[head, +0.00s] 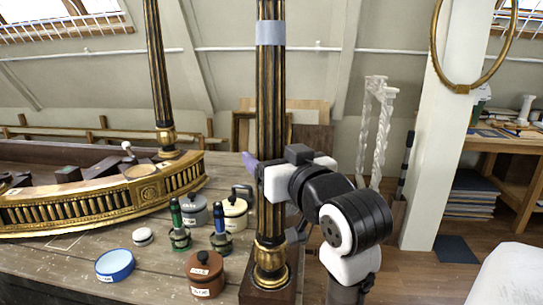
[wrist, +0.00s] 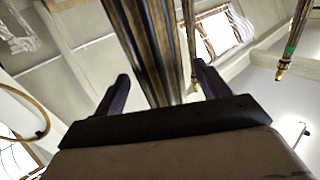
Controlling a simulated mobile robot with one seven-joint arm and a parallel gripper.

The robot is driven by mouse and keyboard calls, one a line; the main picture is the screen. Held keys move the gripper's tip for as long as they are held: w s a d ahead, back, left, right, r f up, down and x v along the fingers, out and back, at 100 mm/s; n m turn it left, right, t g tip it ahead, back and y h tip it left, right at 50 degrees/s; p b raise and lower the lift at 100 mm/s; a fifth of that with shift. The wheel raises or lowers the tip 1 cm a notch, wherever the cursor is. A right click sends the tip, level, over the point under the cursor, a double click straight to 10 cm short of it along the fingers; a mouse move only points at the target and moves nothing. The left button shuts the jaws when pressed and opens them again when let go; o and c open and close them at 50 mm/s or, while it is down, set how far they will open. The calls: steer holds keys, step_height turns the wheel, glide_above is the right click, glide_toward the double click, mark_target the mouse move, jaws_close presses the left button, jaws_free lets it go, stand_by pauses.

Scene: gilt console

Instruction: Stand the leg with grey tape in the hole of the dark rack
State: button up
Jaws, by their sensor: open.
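The leg with grey tape (head: 270,95) is a dark fluted column with gold stripes and a grey band near the top of the head view. It stands about upright. Its gilt foot meets the top of a dark brown block, the dark rack (head: 268,297), at the bottom edge; how deep it sits in the hole is hidden. My gripper (head: 262,166) is open at the leg's lower part, with a purple finger showing at its left side. In the wrist view the leg (wrist: 146,40) runs between the two spread fingers of my gripper (wrist: 161,72).
A gilt console (head: 100,205) with another leg (head: 158,75) stands at the left. Near the rack are a brown-red pot (head: 204,275), a blue round tin (head: 115,265), a cream canister (head: 235,212), a grey canister (head: 194,212) and two tools. A green-banded leg (wrist: 291,45) shows in the wrist view.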

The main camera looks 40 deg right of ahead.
steer(key=b+v, duration=0.2)
steer(key=v, duration=1)
steer(key=shift+s+r, duration=0.1)
steer(key=shift+s, duration=0.05)
